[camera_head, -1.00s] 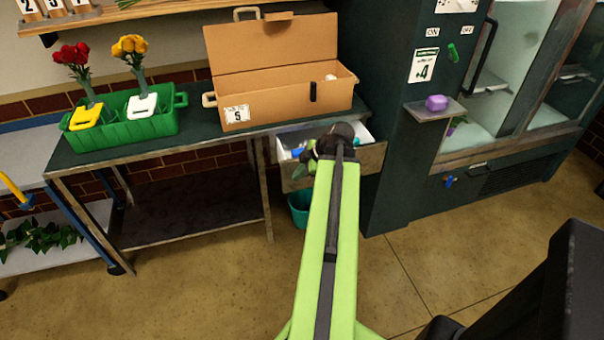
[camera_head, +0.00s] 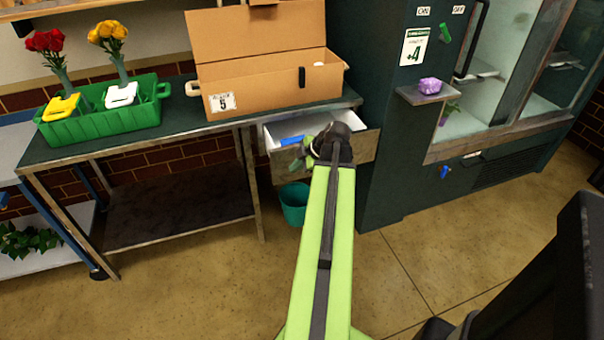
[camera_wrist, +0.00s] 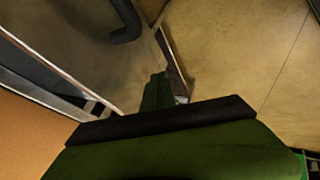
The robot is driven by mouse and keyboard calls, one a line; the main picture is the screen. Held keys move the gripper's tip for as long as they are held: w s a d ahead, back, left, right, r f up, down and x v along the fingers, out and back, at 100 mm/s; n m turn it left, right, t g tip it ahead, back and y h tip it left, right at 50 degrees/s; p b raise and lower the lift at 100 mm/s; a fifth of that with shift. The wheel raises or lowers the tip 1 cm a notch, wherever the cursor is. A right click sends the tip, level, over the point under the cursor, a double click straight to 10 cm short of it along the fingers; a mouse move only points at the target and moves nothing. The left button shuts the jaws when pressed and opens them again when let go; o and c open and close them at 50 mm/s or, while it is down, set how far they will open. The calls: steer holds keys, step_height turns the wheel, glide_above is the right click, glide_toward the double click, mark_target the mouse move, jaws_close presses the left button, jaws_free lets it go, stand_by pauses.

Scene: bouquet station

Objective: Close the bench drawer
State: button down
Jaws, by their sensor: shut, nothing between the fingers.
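The bench drawer (camera_head: 365,148) stands open under the right end of the dark-topped bench (camera_head: 185,120). Its white inside shows, with a blue item (camera_head: 291,140) in it at the left. My gripper (camera_head: 303,160) is at the drawer's front, left of its middle, and my wrist covers part of the front. I cannot tell whether it touches the drawer. In the wrist view my shut, empty gripper (camera_wrist: 165,92) shows dark green; pale and metal edges lie at left, but I cannot make out the drawer's contact there.
A teal bin (camera_head: 293,203) is on the floor below the drawer. A dark green cabinet (camera_head: 390,150) stands close at the right. The floor in front is clear.

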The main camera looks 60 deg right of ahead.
mark_target(288, 163)
steer(key=shift+w+d+r, duration=0.2)
steer(key=shift+w+d, duration=0.7)
steer(key=shift+w, duration=0.25)
steer(key=shift+w+d, duration=0.3)
steer(key=shift+w, duration=0.05)
steer(key=w+d, duration=1)
steer(key=w, duration=0.3)
steer(key=shift+w, duration=0.2)
steer(key=shift+w+r, duration=0.15)
steer(key=shift+a, duration=0.15)
